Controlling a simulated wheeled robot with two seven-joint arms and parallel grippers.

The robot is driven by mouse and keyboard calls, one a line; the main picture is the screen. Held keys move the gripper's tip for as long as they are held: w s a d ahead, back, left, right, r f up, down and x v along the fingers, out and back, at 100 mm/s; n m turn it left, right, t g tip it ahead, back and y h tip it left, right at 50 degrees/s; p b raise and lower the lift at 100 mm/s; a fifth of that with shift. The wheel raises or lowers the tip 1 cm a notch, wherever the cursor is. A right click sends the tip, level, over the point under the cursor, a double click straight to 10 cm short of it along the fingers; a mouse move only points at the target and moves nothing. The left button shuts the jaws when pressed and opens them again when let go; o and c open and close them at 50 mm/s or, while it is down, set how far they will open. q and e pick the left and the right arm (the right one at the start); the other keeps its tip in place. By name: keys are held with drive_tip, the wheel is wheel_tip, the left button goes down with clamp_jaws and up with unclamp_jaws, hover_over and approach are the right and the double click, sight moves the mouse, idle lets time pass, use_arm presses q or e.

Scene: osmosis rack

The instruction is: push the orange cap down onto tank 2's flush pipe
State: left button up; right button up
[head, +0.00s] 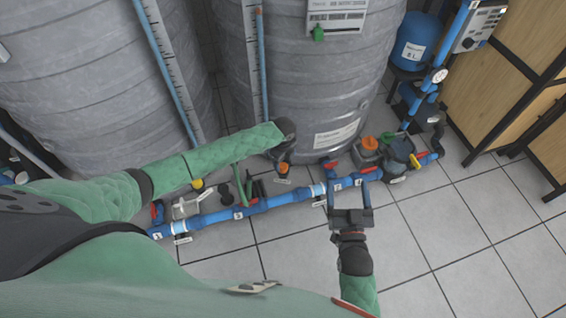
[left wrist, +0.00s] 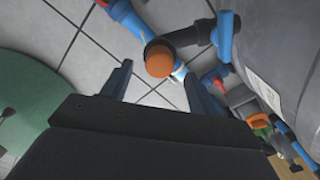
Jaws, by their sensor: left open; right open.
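The orange cap (head: 284,168) sits on a short dark upright pipe at the foot of the large grey ribbed tank (head: 300,90). In the left wrist view the cap (left wrist: 160,61) shows as a round orange top. I cannot tell how far down it sits. My left gripper (head: 284,155) is close to the cap and partly hidden by its own wrist; in the left wrist view its open fingers (left wrist: 157,75) appear on either side of the cap, with no contact visible. My right gripper (head: 348,187) is open and empty near the blue pipe.
A blue pipe (head: 268,204) with red-handled valves runs along the floor before the tanks. A grey pump with another orange top (head: 370,143) stands right. A second grey tank (head: 90,90) is left. Floor at right is clear.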

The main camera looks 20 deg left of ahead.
use_arm(q)
wheel_tip(320, 180, up, 6)
drive_tip(key=shift+f+p, duration=0.15)
drive_tip(key=shift+p, duration=0.15)
drive_tip(key=shift+s+d, duration=0.1)
idle(0.4)
